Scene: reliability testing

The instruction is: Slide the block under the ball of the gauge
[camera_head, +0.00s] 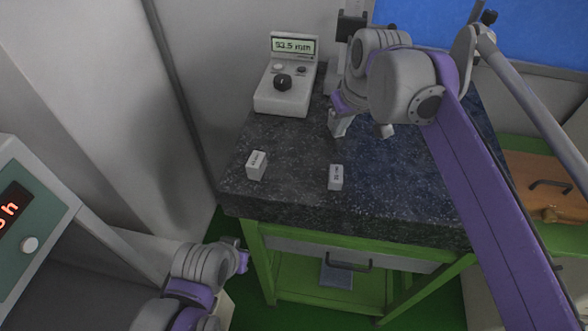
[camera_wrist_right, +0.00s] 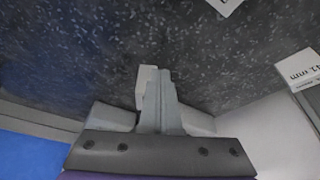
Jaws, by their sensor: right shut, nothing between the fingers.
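Two small pale labelled blocks lie apart on the dark speckled slab (camera_head: 300,143): the left block (camera_head: 256,166) and the front block (camera_head: 335,177). My left gripper (camera_head: 243,260) is low, in front of the bench.
The slab sits on a green bench with a drawer (camera_head: 320,254). A wall closes off the left and back. A panel with a red display (camera_head: 12,207) is at the left. A wooden box (camera_head: 545,187) stands at the right. Slab space around the blocks is clear.

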